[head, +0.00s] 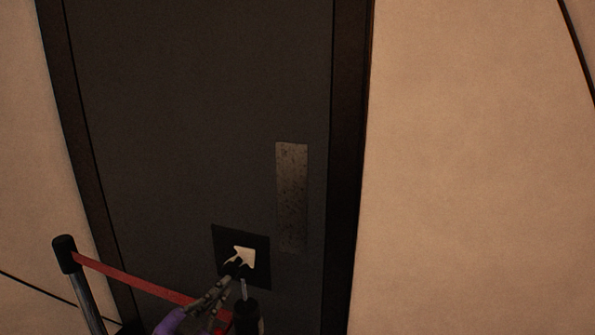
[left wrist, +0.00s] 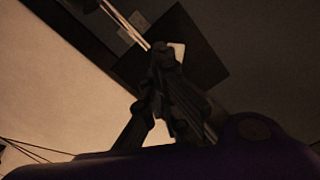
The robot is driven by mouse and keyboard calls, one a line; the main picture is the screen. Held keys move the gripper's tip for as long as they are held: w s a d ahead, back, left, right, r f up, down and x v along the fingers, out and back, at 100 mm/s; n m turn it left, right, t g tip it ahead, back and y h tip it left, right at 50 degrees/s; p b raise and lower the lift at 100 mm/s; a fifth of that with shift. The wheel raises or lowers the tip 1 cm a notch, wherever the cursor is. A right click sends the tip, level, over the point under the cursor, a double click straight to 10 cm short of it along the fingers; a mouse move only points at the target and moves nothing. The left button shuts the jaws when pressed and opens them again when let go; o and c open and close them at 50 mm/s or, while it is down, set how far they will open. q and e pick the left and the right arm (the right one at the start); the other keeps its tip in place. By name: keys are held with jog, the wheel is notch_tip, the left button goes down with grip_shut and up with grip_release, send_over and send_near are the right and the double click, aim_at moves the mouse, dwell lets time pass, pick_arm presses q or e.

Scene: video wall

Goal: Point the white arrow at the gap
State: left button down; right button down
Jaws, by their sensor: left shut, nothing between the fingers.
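The white arrow (head: 245,255) sits on a black square panel (head: 222,238) low on the dark door. Part of the arrow is hidden behind my left gripper (head: 236,267), so I cannot tell exactly which way it points. My left gripper is shut with nothing held, its tips in front of the arrow's lower left part. In the left wrist view the shut fingertips (left wrist: 163,48) lie beside a pale part of the arrow (left wrist: 179,50), over the black panel (left wrist: 208,65). Whether they touch it I cannot tell. I cannot make out a gap. My right gripper is not in view.
A speckled metal plate (head: 291,195) is on the door (head: 190,110), right of the panel. A red barrier belt (head: 135,277) runs from a black-topped post (head: 65,253) towards a dark upright piece (head: 246,316) below the panel. Bare pale wall (head: 470,180) lies to the right.

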pick_arm(q)
jog(key=shift+w+d+r, duration=0.15)
jog(key=shift+w+r, duration=0.05)
jog(key=shift+w, duration=0.25)
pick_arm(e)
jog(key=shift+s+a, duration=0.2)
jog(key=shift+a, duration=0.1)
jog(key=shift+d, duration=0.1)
pick_arm(q)
jog(key=shift+d+r, duration=0.1)
jog(key=shift+r, duration=0.1)
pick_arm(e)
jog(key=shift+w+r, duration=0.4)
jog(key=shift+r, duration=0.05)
pick_arm(q)
jog(key=shift+r, duration=0.15)
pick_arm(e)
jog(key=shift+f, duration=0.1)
pick_arm(q)
jog(key=shift+w+a+r+p, duration=0.35)
jog(key=shift+a+p, duration=0.1)
jog(key=shift+p, duration=0.6)
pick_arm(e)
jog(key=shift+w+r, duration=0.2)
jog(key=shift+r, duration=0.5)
